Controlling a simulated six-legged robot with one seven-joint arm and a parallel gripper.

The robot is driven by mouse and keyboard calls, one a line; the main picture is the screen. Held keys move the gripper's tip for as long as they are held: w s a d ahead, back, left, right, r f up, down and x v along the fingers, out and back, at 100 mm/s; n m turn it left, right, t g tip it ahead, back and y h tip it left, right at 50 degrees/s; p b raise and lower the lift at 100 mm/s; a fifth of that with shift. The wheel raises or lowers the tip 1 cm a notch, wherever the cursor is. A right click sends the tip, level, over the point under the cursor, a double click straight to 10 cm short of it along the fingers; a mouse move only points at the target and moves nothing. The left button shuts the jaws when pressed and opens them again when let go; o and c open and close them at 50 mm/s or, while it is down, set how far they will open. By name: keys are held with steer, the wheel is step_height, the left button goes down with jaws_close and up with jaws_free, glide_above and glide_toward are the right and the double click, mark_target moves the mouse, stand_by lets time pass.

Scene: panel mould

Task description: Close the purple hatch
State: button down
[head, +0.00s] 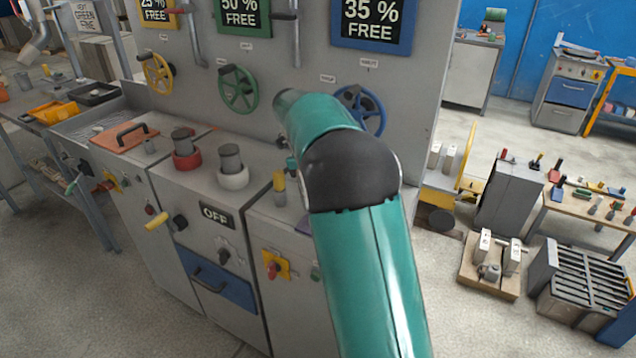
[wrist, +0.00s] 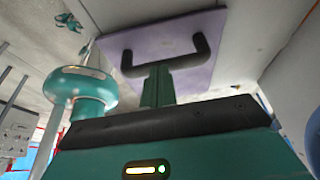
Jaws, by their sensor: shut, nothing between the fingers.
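The purple hatch (wrist: 200,28) is a flat pale purple panel with a dark U-shaped handle (wrist: 188,60), at the top middle of the wrist view. In the head view only a small purple edge (head: 303,225) shows beside my arm. My gripper (wrist: 158,80) is shut and empty. Its green fingers stand in front of the hatch, and their tips overlap the handle's bar in the picture. I cannot tell whether they touch it. In the head view my arm hides the gripper and most of the hatch. How far open the hatch is cannot be told.
A grey console carries a red-brown hatch (head: 124,138), red (head: 187,160) and white (head: 233,178) collared knobs, and a yellow-topped lever (head: 279,188). Yellow, green and blue handwheels (head: 372,112) stick out of the upright panel behind. Open floor lies in front.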

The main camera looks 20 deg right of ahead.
steer(key=v, duration=1.3)
steer(key=s+a+r+n+t+y, duration=0.1)
steer(key=s+a+r+n+t, duration=0.15)
steer(key=s+r+n, duration=0.4)
steer(key=s+a+f+n+t, duration=0.2)
steer(key=s+f+n, duration=0.2)
steer(key=s+n, duration=0.3)
steer(key=s+a+f+n+t+y, duration=0.1)
steer(key=s+a+f+n+t, duration=0.1)
steer(key=s+f+n, duration=0.2)
steer(key=s+a+f+n+t, duration=0.2)
steer(key=s+f+n, duration=0.3)
steer(key=s+n, duration=0.6)
steer(key=s+a, duration=0.1)
steer(key=s, duration=0.3)
